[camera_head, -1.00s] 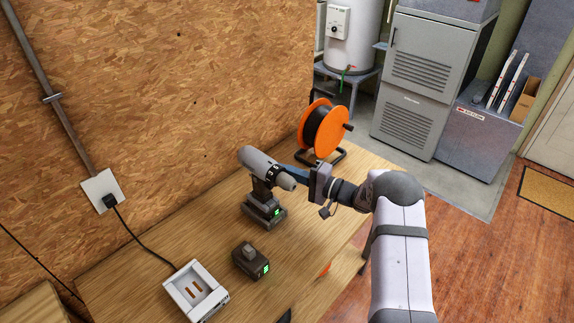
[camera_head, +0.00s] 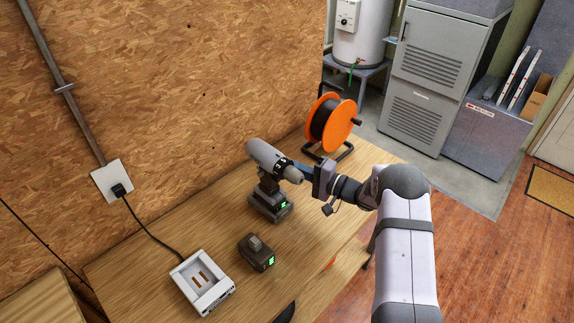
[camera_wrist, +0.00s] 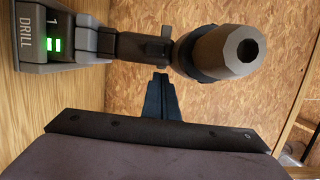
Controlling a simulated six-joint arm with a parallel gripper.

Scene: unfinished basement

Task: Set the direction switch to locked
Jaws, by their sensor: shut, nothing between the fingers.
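A grey and black cordless drill (camera_head: 266,158) stands upright on its battery on the wooden bench, its chuck pointing right and toward the head camera. The wrist view shows its round chuck (camera_wrist: 228,52), trigger area (camera_wrist: 150,48) and a battery labelled DRILL with green lights (camera_wrist: 54,45). I cannot make out the direction switch or its setting. My gripper (camera_head: 308,169) is beside the drill, just behind the chuck in the head view. In the wrist view its dark blue fingers (camera_wrist: 160,84) are together and empty, tips close to the trigger area; contact cannot be told.
A spare battery (camera_head: 257,252) and a white charger (camera_head: 216,299) plugged into a wall outlet lie on the bench (camera_head: 160,255) in front. An orange cable reel (camera_head: 338,128) stands behind to the right. The chipboard wall (camera_head: 165,95) runs close behind the drill.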

